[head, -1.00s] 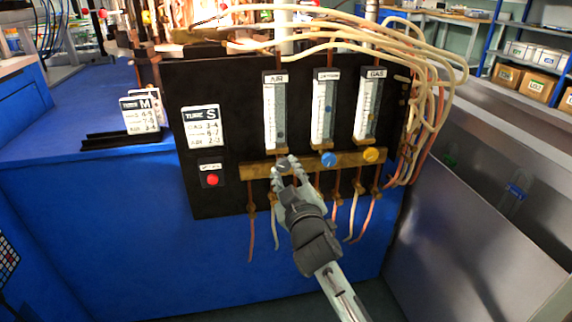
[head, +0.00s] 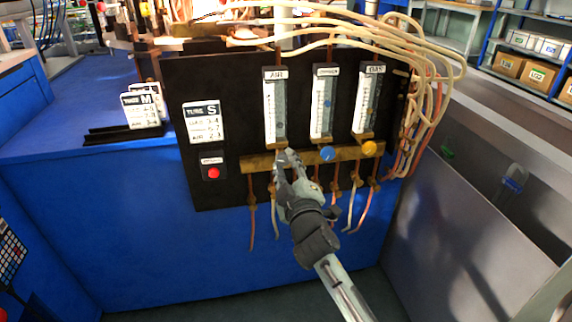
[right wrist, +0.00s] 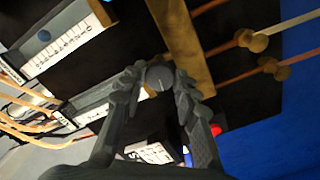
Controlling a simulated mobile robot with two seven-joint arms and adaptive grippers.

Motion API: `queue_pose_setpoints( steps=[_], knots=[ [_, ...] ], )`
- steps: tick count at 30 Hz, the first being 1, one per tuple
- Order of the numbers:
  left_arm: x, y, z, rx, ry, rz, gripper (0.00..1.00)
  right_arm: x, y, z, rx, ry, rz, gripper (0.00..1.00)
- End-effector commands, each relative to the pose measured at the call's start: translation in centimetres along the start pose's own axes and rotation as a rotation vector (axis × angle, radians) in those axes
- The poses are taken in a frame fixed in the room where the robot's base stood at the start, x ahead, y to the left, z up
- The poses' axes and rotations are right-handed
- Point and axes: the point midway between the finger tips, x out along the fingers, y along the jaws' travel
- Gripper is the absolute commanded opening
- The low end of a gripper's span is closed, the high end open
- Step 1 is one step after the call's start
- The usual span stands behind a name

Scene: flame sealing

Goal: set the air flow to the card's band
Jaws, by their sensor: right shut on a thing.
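My right gripper (head: 287,158) is at the brass manifold under the air flowmeter (head: 274,112), its fingers closed around the air knob. In the right wrist view the dark grey round knob (right wrist: 159,77) sits between the two fingertips. The air flowmeter is a white scale with a clear tube; its float is too small to read surely. A card headed TUBE S (head: 204,123) hangs on the black panel at left, with gas, oxygen and air lines; the air line looks like 2-3. My left gripper is not in view.
The oxygen flowmeter (head: 323,104) with its blue knob (head: 327,153) and the gas flowmeter (head: 368,100) with its yellow knob (head: 369,148) stand to the right. A red button (head: 213,173) is below the card. Hoses hang below the manifold (head: 256,163).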

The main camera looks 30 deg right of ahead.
Motion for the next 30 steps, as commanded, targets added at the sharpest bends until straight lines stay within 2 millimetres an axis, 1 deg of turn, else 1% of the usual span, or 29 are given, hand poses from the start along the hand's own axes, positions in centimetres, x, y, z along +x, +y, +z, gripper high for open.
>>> queue_pose_setpoints(
  steps=[2,3,7,15,19,23,30],
  knots=[
    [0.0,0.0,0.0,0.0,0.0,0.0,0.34,0.0,0.1,0.0,0.0,0.001,0.001,0.01],
    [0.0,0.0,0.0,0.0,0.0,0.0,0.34,0.0,0.1,0.0,0.001,0.001,0.001,0.35],
    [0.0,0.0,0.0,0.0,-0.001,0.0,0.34,0.0,0.1,0.0,0.001,0.001,0.001,0.51],
    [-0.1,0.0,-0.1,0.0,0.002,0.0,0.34,0.0,0.0,0.0,0.001,0.0,0.0,0.51],
    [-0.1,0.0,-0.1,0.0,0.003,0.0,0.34,-0.8,0.0,0.0,0.002,0.0,0.0,0.51],
    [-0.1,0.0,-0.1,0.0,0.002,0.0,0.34,-3.0,-0.1,0.1,0.004,-0.002,-0.002,0.51],
    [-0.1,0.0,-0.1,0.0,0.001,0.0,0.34,-8.2,-0.1,0.1,0.004,-0.003,-0.002,0.51]
  ],
)
